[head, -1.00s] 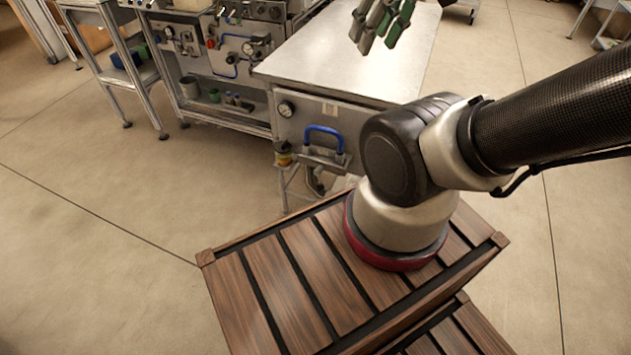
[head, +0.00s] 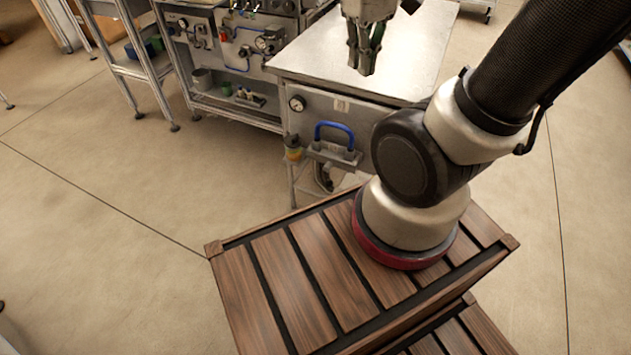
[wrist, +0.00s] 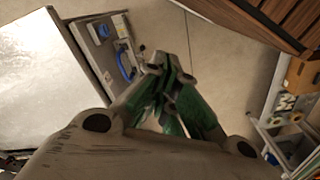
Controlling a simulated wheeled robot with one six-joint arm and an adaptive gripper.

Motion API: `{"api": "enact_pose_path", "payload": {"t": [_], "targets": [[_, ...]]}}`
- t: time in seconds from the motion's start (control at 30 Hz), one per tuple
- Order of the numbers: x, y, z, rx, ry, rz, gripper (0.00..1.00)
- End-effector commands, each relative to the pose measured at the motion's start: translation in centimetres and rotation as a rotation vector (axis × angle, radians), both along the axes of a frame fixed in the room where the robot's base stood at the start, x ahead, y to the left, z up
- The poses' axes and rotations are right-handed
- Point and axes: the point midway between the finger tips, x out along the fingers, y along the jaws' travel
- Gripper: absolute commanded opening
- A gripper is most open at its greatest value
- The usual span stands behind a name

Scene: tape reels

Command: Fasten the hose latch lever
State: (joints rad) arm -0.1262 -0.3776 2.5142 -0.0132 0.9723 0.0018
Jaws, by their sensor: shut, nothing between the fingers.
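A blue curved handle (head: 335,132), which looks like the latch lever, is on the front face of the metal bench (head: 385,110), above a grey bracket (head: 334,154). It also shows in the wrist view (wrist: 125,66), left of my fingertips. My gripper (head: 364,70) points down, above or in front of the bench top in the head view, higher than the handle and apart from it. In the wrist view my gripper (wrist: 160,62) has its green-padded fingers together, with nothing between them. I cannot tell whether the handle is latched; the hose is not clear.
A round gauge (head: 297,104) and a yellowish cup-like part (head: 292,149) sit left of the handle. A panel with hoses and gauges (head: 235,45) stands further left. My base's slatted wooden deck is in front. Floor (head: 130,190) to the left is clear.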

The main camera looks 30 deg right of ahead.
Motion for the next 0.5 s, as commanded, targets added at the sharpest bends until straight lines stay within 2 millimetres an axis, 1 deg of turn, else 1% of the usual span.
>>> {"api": "enact_pose_path", "payload": {"t": [0.03, 0.27, 0.47, 0.5], "targets": [[0.7, 0.3, -1.1, -0.016, 0.053, 0.024, 0.0], [4.2, 1.4, -5.7, -0.101, 0.231, 0.135, 0.0], [7.4, 2.3, -10.8, -0.185, 0.359, 0.246, 0.0], [8.0, 2.5, -12.0, -0.203, 0.382, 0.269, 0.0]]}}
